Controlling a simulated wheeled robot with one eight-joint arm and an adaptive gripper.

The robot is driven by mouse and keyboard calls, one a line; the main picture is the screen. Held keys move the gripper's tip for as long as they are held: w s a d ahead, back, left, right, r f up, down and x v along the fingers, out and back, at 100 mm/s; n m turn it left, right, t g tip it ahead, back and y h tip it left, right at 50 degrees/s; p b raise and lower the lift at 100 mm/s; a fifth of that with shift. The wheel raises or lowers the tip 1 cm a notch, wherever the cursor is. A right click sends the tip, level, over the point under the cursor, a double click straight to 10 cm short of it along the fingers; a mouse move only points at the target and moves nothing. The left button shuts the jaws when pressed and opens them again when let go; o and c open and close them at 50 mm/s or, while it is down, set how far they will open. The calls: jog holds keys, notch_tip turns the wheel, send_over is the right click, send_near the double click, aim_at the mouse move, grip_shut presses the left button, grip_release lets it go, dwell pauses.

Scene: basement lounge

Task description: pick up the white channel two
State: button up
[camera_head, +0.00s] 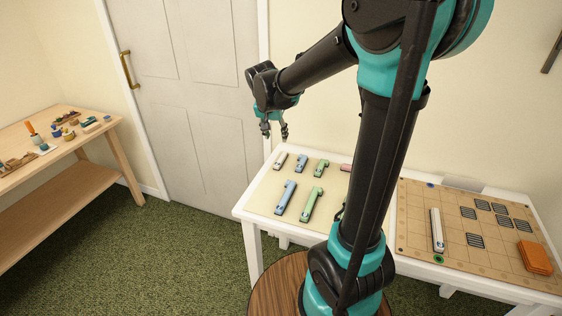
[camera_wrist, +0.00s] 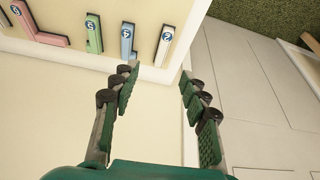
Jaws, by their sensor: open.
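A white channel (camera_head: 280,160) lies at the back left corner of the cream-topped white table. In the wrist view the white channel (camera_wrist: 163,48) is at the top, just beyond my fingertips, with a round dark blue label whose mark looks like a 2 but is small. My gripper (camera_head: 275,132) hangs above the table's back left corner with its fingers pointing down. In the wrist view my gripper (camera_wrist: 158,76) is open, with nothing between its fingers. It is apart from the white channel.
A blue channel (camera_head: 301,162), a green channel (camera_head: 321,167) and a pink piece (camera_head: 345,168) lie beside it. Larger blue (camera_head: 285,198) and green (camera_head: 311,204) pieces lie in front. Another white piece (camera_head: 437,230) lies on the gridded board (camera_head: 415,220) at right, near an orange stack (camera_head: 535,257).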

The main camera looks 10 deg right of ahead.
jog(key=w, duration=0.1)
send_over(280, 160)
jog(key=s+a, duration=0.1)
jog(key=s, duration=0.1)
notch_tip(280, 160, down, 10)
jog(key=shift+a+f, duration=0.1)
jog(key=shift+f, duration=0.15)
jog(key=shift+x, duration=2.8)
jog(key=shift+s, duration=0.1)
jog(key=shift+c, duration=0.4)
grip_shut()
